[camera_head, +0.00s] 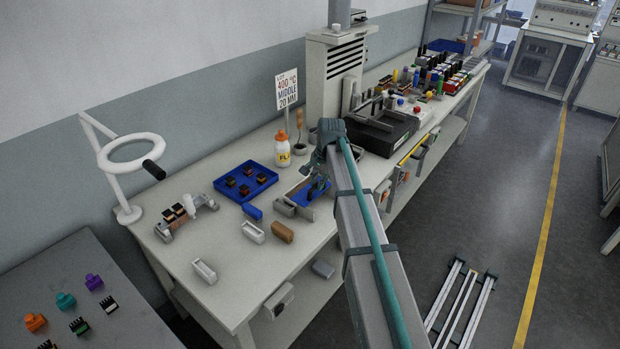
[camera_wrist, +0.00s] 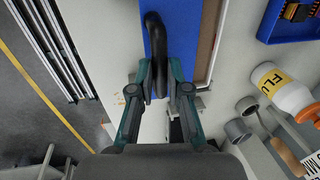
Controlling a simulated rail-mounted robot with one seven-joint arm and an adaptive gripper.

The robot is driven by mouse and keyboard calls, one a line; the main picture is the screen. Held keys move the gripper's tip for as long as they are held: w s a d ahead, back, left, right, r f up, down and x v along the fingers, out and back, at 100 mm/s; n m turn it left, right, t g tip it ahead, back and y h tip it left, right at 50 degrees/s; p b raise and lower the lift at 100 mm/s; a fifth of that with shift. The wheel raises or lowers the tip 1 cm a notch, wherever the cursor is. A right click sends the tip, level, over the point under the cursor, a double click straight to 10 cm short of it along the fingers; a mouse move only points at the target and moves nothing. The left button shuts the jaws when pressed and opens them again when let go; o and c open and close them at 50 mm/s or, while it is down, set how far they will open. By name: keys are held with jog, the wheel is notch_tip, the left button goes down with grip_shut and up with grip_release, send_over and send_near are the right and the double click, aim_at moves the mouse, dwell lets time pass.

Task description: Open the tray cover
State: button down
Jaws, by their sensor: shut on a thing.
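The tray cover is a blue panel (camera_wrist: 186,28) with a dark curved handle (camera_wrist: 154,30) standing on it. In the head view the blue cover (camera_head: 299,196) shows on the workbench, partly hidden by my arm. My gripper (camera_wrist: 160,75) is shut on the handle, with a finger on each side of it. In the head view my gripper (camera_head: 318,188) is over the cover. A brown strip (camera_wrist: 206,38) and a pale tray rim (camera_wrist: 219,45) show to the right of the blue panel in the wrist view. I cannot tell whether the cover is lifted.
A blue tray of small parts (camera_head: 265,179) and a FLUX bottle (camera_head: 282,150) stand behind on the workbench. A brown block (camera_head: 283,232) and white holder (camera_head: 253,232) lie nearer. A magnifier lamp (camera_head: 130,160) stands at left. The black station (camera_head: 380,132) is farther right.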

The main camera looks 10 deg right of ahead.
jog(key=s+d, duration=0.2)
jog(key=shift+s+d, duration=0.15)
jog(key=shift+s, duration=0.15)
jog(key=c, duration=1.1)
grip_release()
jog(key=shift+c, duration=0.2)
notch_tip(320, 180, up, 12)
jog(key=s+d, duration=0.1)
jog(key=shift+s+d, duration=0.25)
jog(key=shift+s, duration=0.15)
jog(key=shift+f, duration=0.1)
